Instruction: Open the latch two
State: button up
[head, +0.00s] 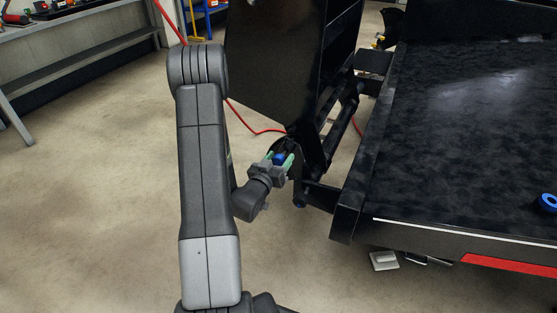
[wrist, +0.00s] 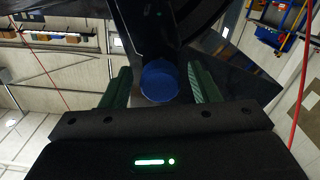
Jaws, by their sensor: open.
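My gripper (head: 281,163) is open at the lower front corner of the black trailer frame, with its green fingers either side of a blue round latch knob (head: 279,158). In the wrist view the blue knob (wrist: 159,80) sits between the two fingers of my gripper (wrist: 161,88), nearer the left of the dark bracket behind it. A gap shows between the knob and each finger. Which blue part is latch two cannot be told from labels.
The black trailer bed (head: 450,150) fills the right side, with a blue ring (head: 548,202) on it. A tall black panel (head: 275,65) stands behind my gripper. A red cable (head: 245,120) lies on the floor. A workbench (head: 80,50) is at the far left. Floor between is clear.

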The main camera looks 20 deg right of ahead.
jog(key=shift+c, duration=0.3)
grip_shut()
jog(key=b+v, duration=0.2)
jog(key=v, duration=0.2)
jog(key=shift+f, duration=0.15)
jog(key=shift+s+a, duration=0.1)
jog(key=shift+o, duration=0.3)
grip_release()
jog(key=v, duration=1.3)
jog(key=shift+s+a, duration=0.25)
jog(key=shift+s, duration=0.05)
jog(key=x, duration=1.4)
